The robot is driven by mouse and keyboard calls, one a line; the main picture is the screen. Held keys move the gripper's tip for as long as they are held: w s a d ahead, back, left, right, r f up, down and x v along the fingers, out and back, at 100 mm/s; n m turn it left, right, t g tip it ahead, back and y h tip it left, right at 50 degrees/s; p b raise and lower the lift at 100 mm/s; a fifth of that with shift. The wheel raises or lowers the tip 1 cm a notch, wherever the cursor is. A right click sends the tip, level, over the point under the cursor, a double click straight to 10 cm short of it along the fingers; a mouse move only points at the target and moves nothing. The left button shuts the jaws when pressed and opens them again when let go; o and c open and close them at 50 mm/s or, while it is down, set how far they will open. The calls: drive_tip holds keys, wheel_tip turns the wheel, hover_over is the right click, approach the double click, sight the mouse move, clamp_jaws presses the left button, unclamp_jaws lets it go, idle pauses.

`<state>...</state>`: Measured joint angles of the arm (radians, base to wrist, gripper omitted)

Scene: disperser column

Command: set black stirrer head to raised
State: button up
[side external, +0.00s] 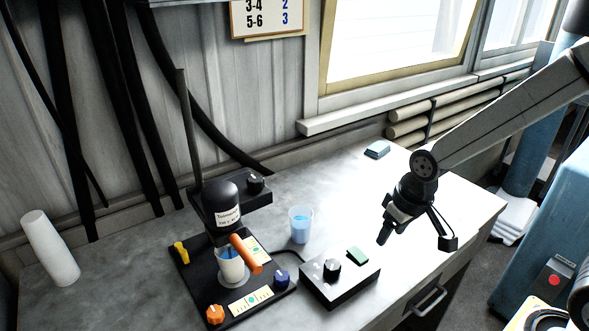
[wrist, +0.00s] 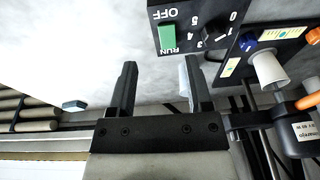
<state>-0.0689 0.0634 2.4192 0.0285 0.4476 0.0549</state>
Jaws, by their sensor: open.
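The black stirrer head (side external: 224,203) with a white label sits on a column over a black base plate. It appears low, with its lower end close above a white cup (side external: 232,266) holding blue liquid. An orange handle (side external: 246,254) sticks out from the head's front. In the wrist view the head (wrist: 298,135) is at the right edge, partly cut off, with the orange handle (wrist: 309,101) beside it. My gripper (side external: 416,241) is open and empty, above the table to the right of the stirrer and apart from it. Its two fingers show in the wrist view (wrist: 160,88).
A control box (side external: 340,281) with a black knob and green switch stands between stirrer and gripper. A clear cup of blue liquid (side external: 301,224) is behind it. The base carries yellow, orange (side external: 215,314) and blue (side external: 281,278) knobs.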

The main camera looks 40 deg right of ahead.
drive_tip(key=w+a+r+y, duration=0.1)
drive_tip(key=w+a+r, duration=0.3)
drive_tip(key=w+a, duration=0.5)
drive_tip(key=g+y, duration=0.1)
drive_tip(key=g, duration=0.1)
approach(247, 252)
drive_tip(key=f, duration=0.1)
drive_tip(key=shift+w+a+f, duration=0.1)
drive_tip(key=shift+w+f, duration=0.05)
drive_tip(key=shift+f, duration=0.1)
drive_tip(key=shift+a+f, duration=0.25)
drive_tip(key=shift+f, duration=1)
drive_tip(key=shift+a+f, duration=0.25)
drive_tip(key=shift+f, duration=0.95)
drive_tip(key=shift+a+f, duration=0.25)
drive_tip(key=shift+f, duration=1)
clamp_jaws()
